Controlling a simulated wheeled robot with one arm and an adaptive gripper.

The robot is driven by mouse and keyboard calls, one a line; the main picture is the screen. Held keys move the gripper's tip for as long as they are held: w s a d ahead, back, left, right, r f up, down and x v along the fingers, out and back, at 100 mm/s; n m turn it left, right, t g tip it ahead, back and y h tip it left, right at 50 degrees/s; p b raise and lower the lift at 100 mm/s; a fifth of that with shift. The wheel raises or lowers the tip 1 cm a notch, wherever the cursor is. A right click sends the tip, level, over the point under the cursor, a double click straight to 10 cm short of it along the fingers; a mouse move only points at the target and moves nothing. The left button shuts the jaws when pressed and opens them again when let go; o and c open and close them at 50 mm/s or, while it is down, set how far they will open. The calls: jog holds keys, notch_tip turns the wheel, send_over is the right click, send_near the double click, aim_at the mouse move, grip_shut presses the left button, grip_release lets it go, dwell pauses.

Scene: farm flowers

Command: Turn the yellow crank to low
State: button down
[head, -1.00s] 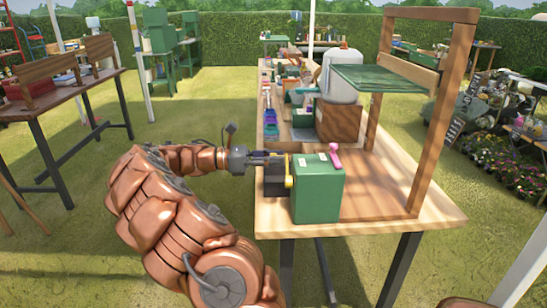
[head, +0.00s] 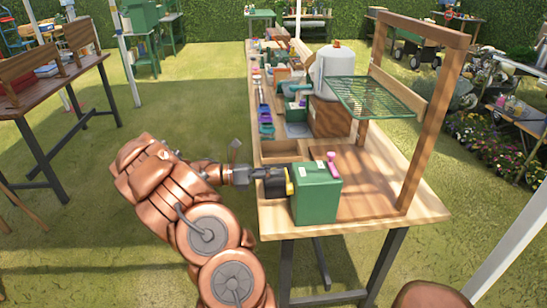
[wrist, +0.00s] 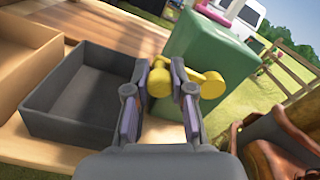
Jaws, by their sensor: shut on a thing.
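The yellow crank (wrist: 212,84) sits on the side of a green box (wrist: 205,48). In the wrist view, its knob end lies between the two fingers of my gripper (wrist: 168,88), which is shut on it. In the head view, my gripper (head: 260,178) reaches the left side of the green box (head: 317,196), where a small part of the yellow crank (head: 289,184) shows. The fingers hide part of the crank. I cannot read any low mark. A pink lever (head: 332,166) stands on top of the box.
A dark open tray (wrist: 62,115) lies beside the green box on the wooden table (head: 395,200). A wooden frame (head: 433,130) with a green mesh shelf (head: 376,98) rises behind on the right. Pots and a white tank (head: 338,68) stand further back.

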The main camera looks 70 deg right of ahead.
jog(key=shift+f+n+p, duration=0.75)
jog(key=shift+n+p, duration=0.55)
jog(key=shift+p, duration=0.6)
jog(key=shift+f, duration=0.15)
jog(key=c, duration=1)
grip_release()
jog(key=shift+o, duration=0.2)
jog(key=shift+a, duration=0.1)
jog(key=v, duration=1.2)
jog(key=shift+c, duration=0.5)
